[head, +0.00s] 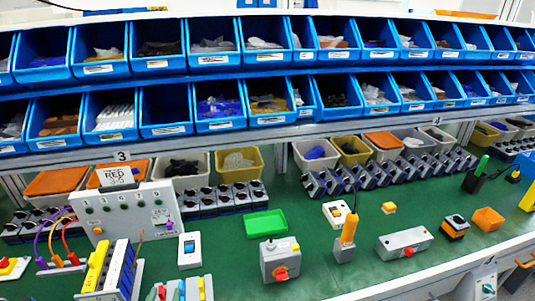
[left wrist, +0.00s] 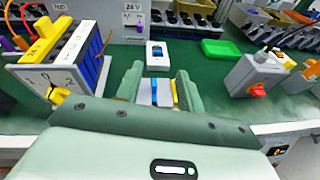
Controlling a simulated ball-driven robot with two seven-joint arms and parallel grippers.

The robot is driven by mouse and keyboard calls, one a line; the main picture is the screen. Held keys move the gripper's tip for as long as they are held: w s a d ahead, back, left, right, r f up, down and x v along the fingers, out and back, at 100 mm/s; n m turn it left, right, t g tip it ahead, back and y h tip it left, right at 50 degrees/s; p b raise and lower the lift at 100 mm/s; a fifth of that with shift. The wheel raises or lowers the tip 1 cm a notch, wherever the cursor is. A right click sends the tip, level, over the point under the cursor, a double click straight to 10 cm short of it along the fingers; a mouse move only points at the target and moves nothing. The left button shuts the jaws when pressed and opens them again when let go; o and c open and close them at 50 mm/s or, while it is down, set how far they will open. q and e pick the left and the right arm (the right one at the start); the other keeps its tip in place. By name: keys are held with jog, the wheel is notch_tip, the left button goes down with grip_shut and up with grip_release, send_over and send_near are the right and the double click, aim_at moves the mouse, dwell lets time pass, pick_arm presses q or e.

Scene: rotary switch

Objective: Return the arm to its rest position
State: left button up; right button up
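My left gripper (left wrist: 158,85) fills the lower middle of the left wrist view. Its two pale green fingers stand apart, and a grey-white piece with a blue part (left wrist: 154,92) shows in the gap, apparently beyond the fingers. No hold on it can be seen. In the head view I cannot clearly make out this gripper at the bottom edge. A grey box with a red rotary knob (head: 280,262) stands upright on the green table (head: 330,275); it also shows right of the gripper in the left wrist view (left wrist: 250,75). My right gripper is in neither view.
A yellow-topped module (head: 110,270) stands left of the gripper, close by. A white switch (head: 189,250) and a green tray (head: 265,223) lie beyond. A long grey box with a red button (head: 404,244) is at right. Blue bins (head: 195,113) line the back.

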pick_arm(q)
jog(key=s+d+r+m+h, duration=0.3)
jog(key=d+r+m+h, duration=0.4)
jog(key=m, duration=0.7)
jog(key=s+d+r+m+h, duration=0.35)
jog(key=d+m+h, duration=0.35)
jog(key=m, duration=0.7)
jog(key=s+a+f+m+g+y, duration=0.3)
jog(key=a+f+m+g+y, duration=0.2)
jog(key=a+f+m+y, duration=0.6)
jog(key=s+a+r+m+g+y, duration=0.1)
jog(key=s+a+m+g+y, duration=0.2)
jog(key=s+a+m+y, duration=0.5)
jog(key=s+d+f+n+g+h, duration=0.1)
jog(key=d+f+n+g+h, duration=0.15)
jog(key=f, duration=1.05)
jog(key=s+d+f+n+g+h, duration=0.1)
jog(key=s+f+n+h, duration=0.15)
jog(key=f, duration=1.05)
jog(key=s+f+n+g+h, duration=0.1)
jog(key=s+f+n+g, duration=0.1)
jog(key=s+f, duration=1.3)
jog(key=s, duration=0.3)
jog(key=shift+s+a+h, duration=0.3)
jog(key=shift+h, duration=0.1)
